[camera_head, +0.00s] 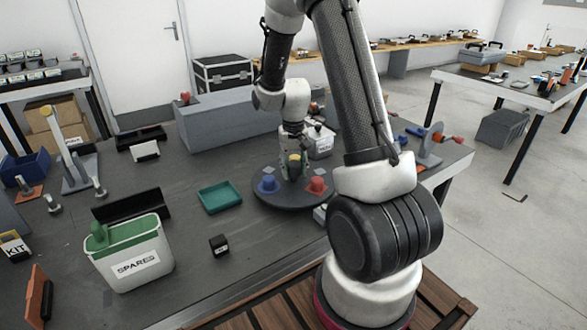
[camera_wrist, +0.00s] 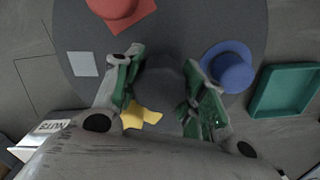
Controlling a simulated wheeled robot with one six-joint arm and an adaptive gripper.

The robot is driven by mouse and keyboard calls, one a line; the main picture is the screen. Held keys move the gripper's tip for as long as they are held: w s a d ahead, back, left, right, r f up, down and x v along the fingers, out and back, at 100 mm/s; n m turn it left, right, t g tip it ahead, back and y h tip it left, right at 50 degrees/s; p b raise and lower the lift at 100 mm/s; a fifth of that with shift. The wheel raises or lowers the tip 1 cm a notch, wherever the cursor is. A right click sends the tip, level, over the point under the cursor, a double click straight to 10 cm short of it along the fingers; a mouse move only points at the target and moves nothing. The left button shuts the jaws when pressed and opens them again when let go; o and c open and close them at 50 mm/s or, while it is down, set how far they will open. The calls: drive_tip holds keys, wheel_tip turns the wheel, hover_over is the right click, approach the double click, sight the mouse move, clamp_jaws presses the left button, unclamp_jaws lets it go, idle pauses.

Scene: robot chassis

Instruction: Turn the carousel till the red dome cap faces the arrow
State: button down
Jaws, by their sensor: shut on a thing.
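The carousel (camera_head: 290,203) is a dark round disc on the table; its grey surface (camera_wrist: 75,30) fills much of the wrist view. The red dome cap (camera_head: 317,185) sits near its front right edge and shows at the top of the wrist view (camera_wrist: 115,8). A blue cap (camera_head: 268,183) sits at front left, also in the wrist view (camera_wrist: 230,68). A yellow piece (camera_head: 295,158) is at the far side, partly hidden by my gripper. My gripper (camera_head: 292,173) is shut on the dark central knob (camera_wrist: 160,82). I cannot make out the arrow.
A teal tray (camera_head: 220,196) lies left of the carousel. A white NUTS box (camera_head: 320,142) stands behind it. A SPARES bin (camera_head: 130,260) and a small black block (camera_head: 219,245) are nearer. My arm hides the table right of the carousel.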

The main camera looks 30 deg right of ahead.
sight(293, 163)
drive_tip(key=shift+w+r+m, duration=0.1)
drive_tip(key=shift+w+m, duration=0.05)
drive_tip(key=shift+m, duration=2.15)
drive_tip(key=c, duration=0.8)
unclamp_jaws()
wheel_tip(293, 163, up, 12)
drive_tip(key=shift+f, duration=0.1)
